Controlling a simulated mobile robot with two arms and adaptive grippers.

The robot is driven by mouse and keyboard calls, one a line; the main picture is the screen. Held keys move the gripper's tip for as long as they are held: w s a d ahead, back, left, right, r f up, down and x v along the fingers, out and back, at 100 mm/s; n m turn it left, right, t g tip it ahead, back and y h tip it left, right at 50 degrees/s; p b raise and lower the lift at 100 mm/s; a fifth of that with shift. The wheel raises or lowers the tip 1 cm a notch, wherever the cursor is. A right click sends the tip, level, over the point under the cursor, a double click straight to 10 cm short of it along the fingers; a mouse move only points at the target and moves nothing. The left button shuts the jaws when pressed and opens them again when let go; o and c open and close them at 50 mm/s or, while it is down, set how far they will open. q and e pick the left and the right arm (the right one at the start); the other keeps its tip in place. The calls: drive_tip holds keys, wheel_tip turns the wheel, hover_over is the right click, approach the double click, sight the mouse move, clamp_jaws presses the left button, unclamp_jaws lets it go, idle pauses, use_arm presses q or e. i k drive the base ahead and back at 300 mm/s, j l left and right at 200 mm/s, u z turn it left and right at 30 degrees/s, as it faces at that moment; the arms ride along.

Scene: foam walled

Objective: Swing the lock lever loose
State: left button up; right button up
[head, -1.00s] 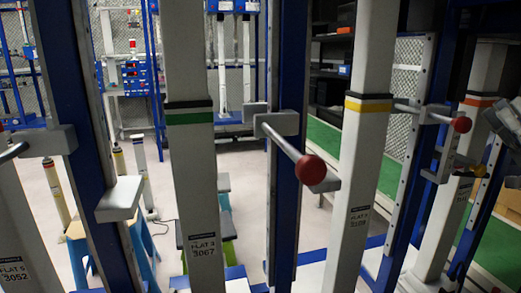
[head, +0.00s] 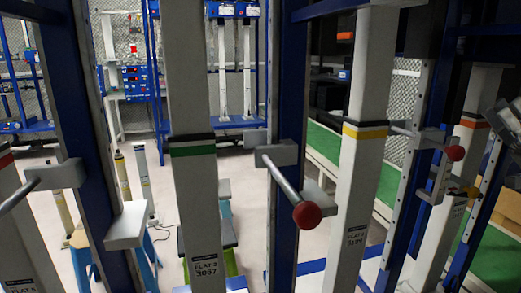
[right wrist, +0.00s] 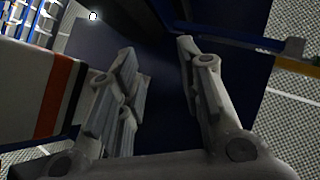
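Several lock levers with red ball ends are on the blue uprights in the head view. The nearest lever (head: 287,184) reaches from a grey bracket toward me, its red ball (head: 307,214) pointing down and to the right. A second lever (head: 428,141) is further right, and a third lever (head: 24,191) is at the left edge, its end cut off. My right gripper (head: 505,118) is at the far right edge, beside the orange-banded post. In the right wrist view its fingers (right wrist: 158,52) are apart with nothing between them. My left gripper is not in view.
White posts with a green band (head: 191,145), a yellow band (head: 363,131) and an orange band (head: 473,121) stand between the blue uprights. The orange-banded post (right wrist: 15,90) is close beside my right fingers. Stools stand behind on open floor.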

sight(448, 193)
drive_tip(key=k, duration=1)
